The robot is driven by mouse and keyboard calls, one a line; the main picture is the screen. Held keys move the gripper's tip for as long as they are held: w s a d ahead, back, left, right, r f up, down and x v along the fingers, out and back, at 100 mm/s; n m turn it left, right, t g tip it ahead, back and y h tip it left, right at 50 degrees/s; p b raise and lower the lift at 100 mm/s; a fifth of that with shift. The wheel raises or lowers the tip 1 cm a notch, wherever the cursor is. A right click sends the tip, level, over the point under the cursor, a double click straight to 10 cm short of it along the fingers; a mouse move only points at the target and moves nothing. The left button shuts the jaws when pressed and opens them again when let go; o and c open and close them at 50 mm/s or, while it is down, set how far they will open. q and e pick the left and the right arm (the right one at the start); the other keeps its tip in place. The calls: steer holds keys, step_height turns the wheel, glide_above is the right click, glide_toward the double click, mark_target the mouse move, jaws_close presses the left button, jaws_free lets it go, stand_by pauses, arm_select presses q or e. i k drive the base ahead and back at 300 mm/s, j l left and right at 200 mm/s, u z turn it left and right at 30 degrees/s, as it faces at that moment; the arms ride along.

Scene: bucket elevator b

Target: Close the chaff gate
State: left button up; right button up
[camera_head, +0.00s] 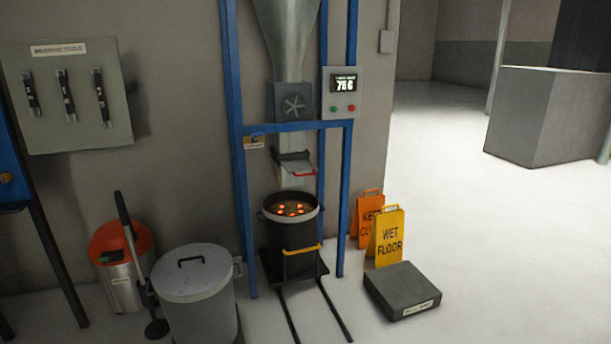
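Neither of my grippers is in view.
A blue frame (238,150) surrounds the chute, with a control box (343,95) on its right post. Dark floor rails (335,311) run toward me. A lidded grey bin (195,300), a red-topped bin (122,285), floor signs (388,238) and a dark block (402,290) flank it.

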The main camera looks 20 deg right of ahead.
mark_target(294, 166)
steer(key=i+l, duration=0.25)
steer(key=i, duration=0.25)
steer(key=i+l, duration=0.2)
steer(key=i, duration=0.35)
steer(key=i+l, duration=0.25)
steer(key=i, duration=0.25)
steer(key=i+l+u, duration=0.1)
steer(key=i+l, duration=0.15)
steer(key=i, duration=0.3)
steer(key=i+l, duration=0.25)
steer(key=i, duration=0.25)
